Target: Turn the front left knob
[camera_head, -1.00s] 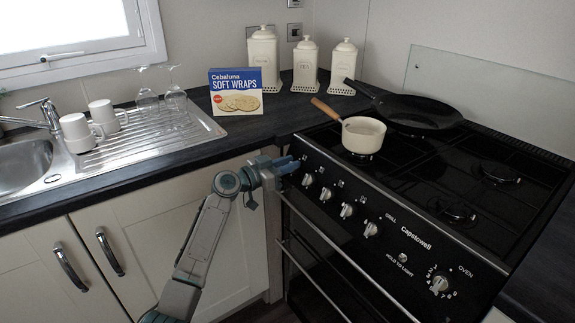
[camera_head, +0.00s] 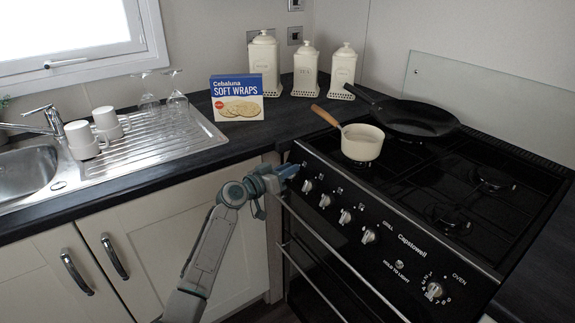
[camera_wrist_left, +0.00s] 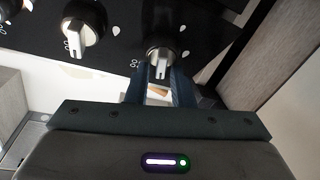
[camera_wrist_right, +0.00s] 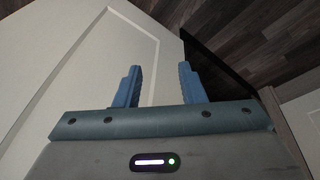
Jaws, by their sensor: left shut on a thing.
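My left gripper (camera_head: 286,173) is at the far left end of the stove's control panel, and its fingers hide the end knob in the head view. In the left wrist view this front left knob (camera_wrist_left: 160,58), silver with a white pointer line, sits between the fingertips of my left gripper (camera_wrist_left: 157,80), which is shut on it. The neighbouring knob (camera_wrist_left: 82,36) is free beside it. It also shows in the head view (camera_head: 307,185). My right gripper (camera_wrist_right: 160,85) shows only in its own wrist view, open and empty in front of a pale cabinet panel.
The black stove (camera_head: 470,170) carries a cream saucepan (camera_head: 361,142) with a wooden handle and a black frying pan (camera_head: 415,117). More knobs, such as the oven knob (camera_head: 434,290), line the panel. A wraps box (camera_head: 237,98) stands on the counter. Cupboards lie below the left gripper.

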